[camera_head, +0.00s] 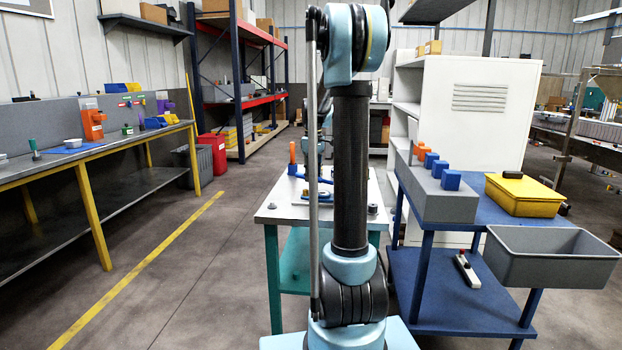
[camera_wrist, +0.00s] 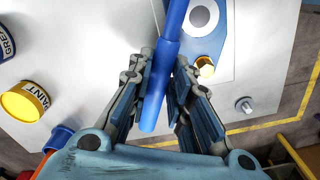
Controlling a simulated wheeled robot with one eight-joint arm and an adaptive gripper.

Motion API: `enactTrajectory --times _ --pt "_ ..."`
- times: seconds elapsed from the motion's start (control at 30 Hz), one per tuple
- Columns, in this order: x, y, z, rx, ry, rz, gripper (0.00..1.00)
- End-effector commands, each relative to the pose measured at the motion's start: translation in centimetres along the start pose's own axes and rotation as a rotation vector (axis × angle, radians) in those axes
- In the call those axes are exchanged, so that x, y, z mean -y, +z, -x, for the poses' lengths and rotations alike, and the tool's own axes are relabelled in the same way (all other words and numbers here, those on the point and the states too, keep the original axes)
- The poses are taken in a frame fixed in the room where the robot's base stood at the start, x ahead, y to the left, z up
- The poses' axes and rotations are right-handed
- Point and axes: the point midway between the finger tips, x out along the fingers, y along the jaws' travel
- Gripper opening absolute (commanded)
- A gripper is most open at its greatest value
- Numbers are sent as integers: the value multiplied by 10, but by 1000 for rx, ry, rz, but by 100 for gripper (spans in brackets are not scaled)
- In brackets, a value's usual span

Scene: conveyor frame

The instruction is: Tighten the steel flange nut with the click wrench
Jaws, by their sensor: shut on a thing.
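In the wrist view my gripper (camera_wrist: 163,70) is shut on a long blue handle (camera_wrist: 157,98), which I take to be the click wrench. The handle runs up between the fingers and out of the picture, so its head is hidden. Beyond it lies a blue fixture (camera_wrist: 207,44) with a pale ring around a dark centre and a brass-coloured piece (camera_wrist: 205,68). A small grey metal piece (camera_wrist: 245,105) stands on the white tabletop to the right. I cannot tell which piece is the steel flange nut. In the head view my arm hides the gripper.
A yellow paint tin (camera_wrist: 26,102) and a dark blue tin (camera_wrist: 6,43) stand at left in the wrist view. In the head view, the white worktable (camera_head: 271,212) has a blue cart (camera_head: 415,191) at its right. Open floor lies left.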

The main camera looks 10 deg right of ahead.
Motion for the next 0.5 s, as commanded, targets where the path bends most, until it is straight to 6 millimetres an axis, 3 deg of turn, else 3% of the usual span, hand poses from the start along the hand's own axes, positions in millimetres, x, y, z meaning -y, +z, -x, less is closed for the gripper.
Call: enactTrajectory --times 0.5 --pt "-32 4 0 0 -1 -277 0"
